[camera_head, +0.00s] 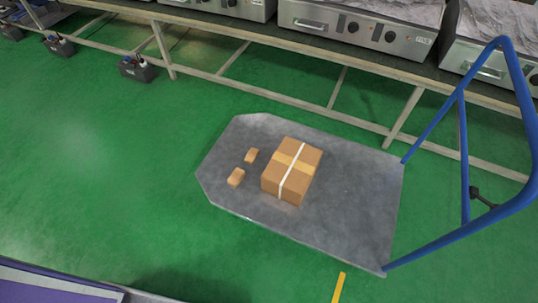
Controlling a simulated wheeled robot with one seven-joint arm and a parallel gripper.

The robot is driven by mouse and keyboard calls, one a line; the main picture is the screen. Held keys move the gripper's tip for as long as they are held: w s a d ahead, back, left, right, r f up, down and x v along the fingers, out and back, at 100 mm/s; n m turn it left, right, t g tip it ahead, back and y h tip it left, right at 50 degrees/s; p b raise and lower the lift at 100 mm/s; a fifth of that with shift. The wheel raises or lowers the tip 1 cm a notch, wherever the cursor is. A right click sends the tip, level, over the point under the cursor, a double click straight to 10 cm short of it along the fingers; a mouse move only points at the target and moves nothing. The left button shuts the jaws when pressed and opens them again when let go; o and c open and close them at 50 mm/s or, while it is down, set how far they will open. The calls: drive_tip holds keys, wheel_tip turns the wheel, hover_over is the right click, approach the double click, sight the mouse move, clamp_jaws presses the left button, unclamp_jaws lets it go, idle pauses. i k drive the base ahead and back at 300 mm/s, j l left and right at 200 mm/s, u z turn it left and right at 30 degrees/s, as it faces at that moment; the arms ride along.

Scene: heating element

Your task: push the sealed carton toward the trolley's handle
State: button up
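The sealed carton (292,171) is a brown box with tan tape and a white strap across its top. It sits upright on the grey platform of the trolley (352,205), near the middle. The trolley's blue tubular handle (463,150) rises at the platform's right end. Bare platform lies between the carton and the handle. My gripper is not in view.
A long bench (300,37) with metal ovens (360,25) runs behind the trolley. Green floor (110,165) is open to the left.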

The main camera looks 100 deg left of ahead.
sight(287, 177)
drive_tip(key=u, duration=2.15)
drive_tip(key=i+j, duration=0.2)
drive_tip(key=j, duration=0.25)
drive_tip(key=i+j+u, duration=0.1)
drive_tip(key=j, duration=0.3)
drive_tip(key=i+j, duration=0.3)
drive_tip(key=j, duration=0.15)
drive_tip(key=i+j+u, duration=0.1)
drive_tip(key=j, duration=0.3)
drive_tip(key=i+j, duration=0.3)
drive_tip(key=j, duration=0.1)
